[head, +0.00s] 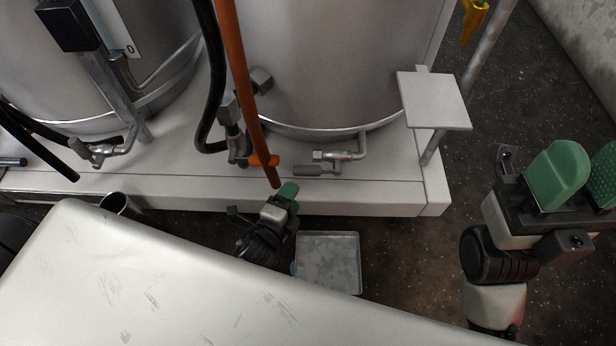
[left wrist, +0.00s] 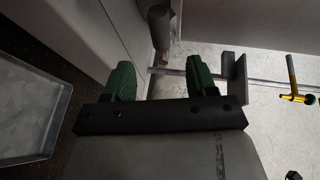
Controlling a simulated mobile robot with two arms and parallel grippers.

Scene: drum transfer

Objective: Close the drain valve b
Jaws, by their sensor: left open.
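A drain valve (head: 340,155) sits low on the right-hand drum (head: 320,60), on a short bent pipe. Its grey lever (head: 315,170) points left, along the base edge. Another valve (head: 95,152) is at the left drum; no label shows which is b. My left gripper (head: 288,192) is open in front of the base, just below and left of the grey lever. In the left wrist view, its green fingers (left wrist: 162,80) are spread, with a grey rounded handle (left wrist: 160,28) beyond the gap, not gripped.
An orange pole (head: 245,80) and an orange handle (head: 264,160) stand close to my left gripper. A metal tray (head: 328,262) lies on the floor below. A white plate on a post (head: 433,100) rises at the base's right corner.

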